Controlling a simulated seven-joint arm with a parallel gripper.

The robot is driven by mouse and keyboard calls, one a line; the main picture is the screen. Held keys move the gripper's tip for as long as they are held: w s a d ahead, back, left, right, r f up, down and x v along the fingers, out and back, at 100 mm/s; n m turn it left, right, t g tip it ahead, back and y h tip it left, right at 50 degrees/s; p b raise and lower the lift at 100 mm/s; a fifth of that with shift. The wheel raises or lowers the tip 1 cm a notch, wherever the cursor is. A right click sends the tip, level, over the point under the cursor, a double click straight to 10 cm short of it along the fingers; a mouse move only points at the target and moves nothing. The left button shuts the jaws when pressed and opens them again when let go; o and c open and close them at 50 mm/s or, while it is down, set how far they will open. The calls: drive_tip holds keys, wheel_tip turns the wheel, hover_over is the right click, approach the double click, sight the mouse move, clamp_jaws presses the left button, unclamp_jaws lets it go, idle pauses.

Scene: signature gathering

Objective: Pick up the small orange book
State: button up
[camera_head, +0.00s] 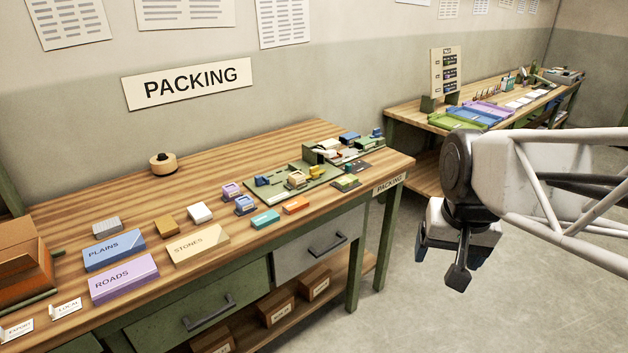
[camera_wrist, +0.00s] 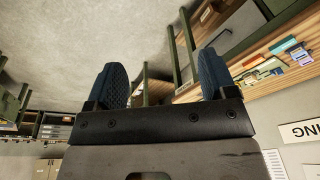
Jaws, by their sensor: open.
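A small flat orange block, which looks like the small orange book (camera_head: 296,206), lies on the wooden packing table near its front edge. A teal one (camera_head: 265,219) of like shape lies just left of it. My gripper (camera_head: 441,262) hangs in the air over the floor, right of the table and well apart from the orange book. In the wrist view my gripper (camera_wrist: 163,76) has its two dark blue fingers spread with nothing between them. Small coloured items show at the upper right of the wrist view, too small to name surely.
The packing table (camera_head: 345,160) also holds a purple box (camera_head: 124,278), a blue box (camera_head: 114,250), a cream box (camera_head: 198,245) and several small blocks. A green tray (camera_head: 318,180) with small pieces lies behind the orange book. A second table (camera_head: 400,108) stands at back right. Open floor lies between.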

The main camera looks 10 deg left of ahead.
drive_tip(key=w+a+r+m, duration=0.1)
drive_tip(key=w+a, duration=0.2)
drive_tip(key=w, duration=0.5)
drive_tip(key=w+a+m, duration=0.1)
drive_tip(key=w+a, duration=0.2)
drive_tip(key=w, duration=0.4)
drive_tip(key=m+g, duration=0.2)
drive_tip(key=m, duration=0.4)
hover_over(297, 203)
wheel_tip(297, 203, down, 19)
drive_tip(key=shift+d+r, duration=0.15)
drive_tip(key=shift+w+a+f, duration=0.1)
drive_tip(key=shift+a+f, duration=0.1)
drive_tip(key=shift+f, duration=0.1)
drive_tip(key=shift+f, duration=1.15)
drive_tip(key=shift+f, duration=0.15)
